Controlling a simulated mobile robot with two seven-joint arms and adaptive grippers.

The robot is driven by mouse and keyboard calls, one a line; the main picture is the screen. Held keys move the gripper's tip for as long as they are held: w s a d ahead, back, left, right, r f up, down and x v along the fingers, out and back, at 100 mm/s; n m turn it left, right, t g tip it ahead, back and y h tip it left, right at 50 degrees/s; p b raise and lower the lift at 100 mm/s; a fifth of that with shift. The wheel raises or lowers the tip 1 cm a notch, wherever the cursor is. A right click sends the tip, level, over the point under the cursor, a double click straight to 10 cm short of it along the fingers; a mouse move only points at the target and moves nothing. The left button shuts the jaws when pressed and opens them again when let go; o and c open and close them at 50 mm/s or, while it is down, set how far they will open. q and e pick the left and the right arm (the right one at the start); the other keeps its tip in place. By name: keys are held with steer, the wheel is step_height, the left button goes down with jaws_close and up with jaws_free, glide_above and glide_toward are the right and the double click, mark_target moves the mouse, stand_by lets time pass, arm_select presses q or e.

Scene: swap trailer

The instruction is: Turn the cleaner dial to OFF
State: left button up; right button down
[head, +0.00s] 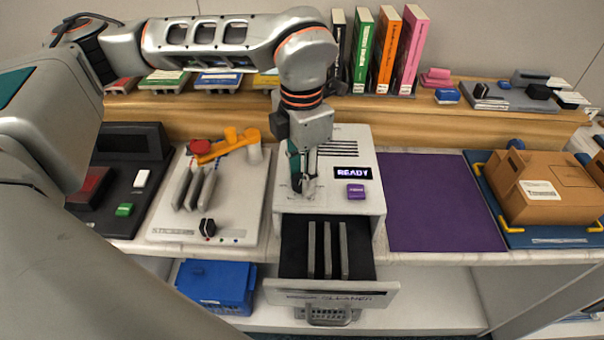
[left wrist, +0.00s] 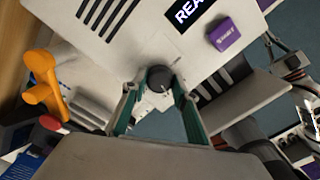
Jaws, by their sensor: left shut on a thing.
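The cleaner (head: 351,143) is a white box with a lit READY display and a purple button (head: 356,191). Its drawer (head: 338,291) is pulled out at the front, with several upright grey plates in it. The cleaner dial (left wrist: 159,79) is a dark round knob on the cleaner's face, seen in the left wrist view. My left gripper (head: 304,188) is at the dial, its fingers closed on the knob's two sides. In the head view the gripper hides the dial. Which way the dial points is not clear. My right gripper is not in view in the head view.
Left of the cleaner is a white station (head: 228,215) with grey plates and an orange handle. A purple mat (head: 440,205) to the right is bare. A cardboard box (head: 545,187) sits on a blue tray at far right. Books (head: 387,50) stand on the shelf behind.

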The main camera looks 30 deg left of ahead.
arm_select(q)
steer(key=n, duration=0.3)
steer(key=shift+n, duration=0.4)
steer(key=n, duration=0.2)
steer(key=shift+n+b, duration=0.3)
steer(key=shift+b, duration=0.05)
steer(key=n, duration=1)
steer(key=shift+n+b, duration=0.3)
steer(key=shift+n, duration=1.8)
steer(key=o, duration=1.1)
